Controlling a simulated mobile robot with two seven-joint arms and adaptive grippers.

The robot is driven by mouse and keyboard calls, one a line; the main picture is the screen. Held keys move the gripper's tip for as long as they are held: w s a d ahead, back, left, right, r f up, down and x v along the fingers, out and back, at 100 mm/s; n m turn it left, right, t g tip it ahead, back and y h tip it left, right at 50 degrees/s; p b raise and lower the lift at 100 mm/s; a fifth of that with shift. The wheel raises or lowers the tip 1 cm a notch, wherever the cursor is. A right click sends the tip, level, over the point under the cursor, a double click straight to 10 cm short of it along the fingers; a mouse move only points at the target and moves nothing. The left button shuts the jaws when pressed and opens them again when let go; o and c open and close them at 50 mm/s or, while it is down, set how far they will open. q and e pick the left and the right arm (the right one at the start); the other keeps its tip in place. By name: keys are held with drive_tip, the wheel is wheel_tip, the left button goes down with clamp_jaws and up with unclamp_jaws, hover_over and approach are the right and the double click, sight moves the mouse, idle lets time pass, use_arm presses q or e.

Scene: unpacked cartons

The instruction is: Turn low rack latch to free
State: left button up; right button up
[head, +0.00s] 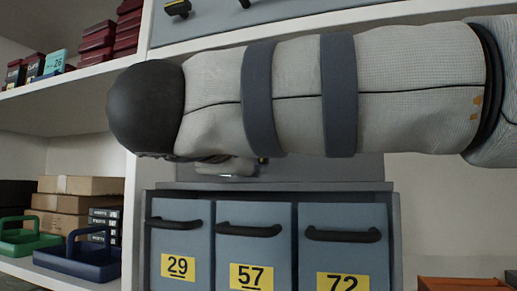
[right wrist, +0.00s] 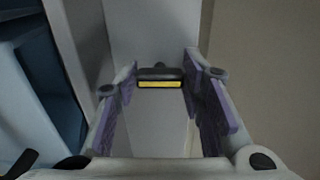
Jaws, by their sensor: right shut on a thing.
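The low rack (head: 180,187) is a grey cabinet with three numbered drawers. Its latch (right wrist: 160,84), a dark piece with a yellow stripe, shows in the right wrist view on a grey panel. My right gripper (right wrist: 160,76) is shut on this latch, with a purple-padded finger on each side. In the head view my right arm crosses from the right in front of the rack's top. It hides the latch and most of the gripper; only a pale bit of the gripper shows below the arm. My left gripper is not in view.
Drawers 29 (head: 180,240), 57 (head: 254,243) and 72 (head: 340,245) have black handles. A shelf at left holds cardboard boxes (head: 80,186) and a blue tray (head: 78,262). An orange bin (head: 460,284) stands at lower right. A grey unit (head: 290,12) is above.

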drive_tip(key=shift+r, duration=0.15)
idle(0.4)
drive_tip(key=o, duration=1.1)
drive_tip(key=shift+w+d, duration=0.1)
drive_tip(key=shift+o, duration=0.2)
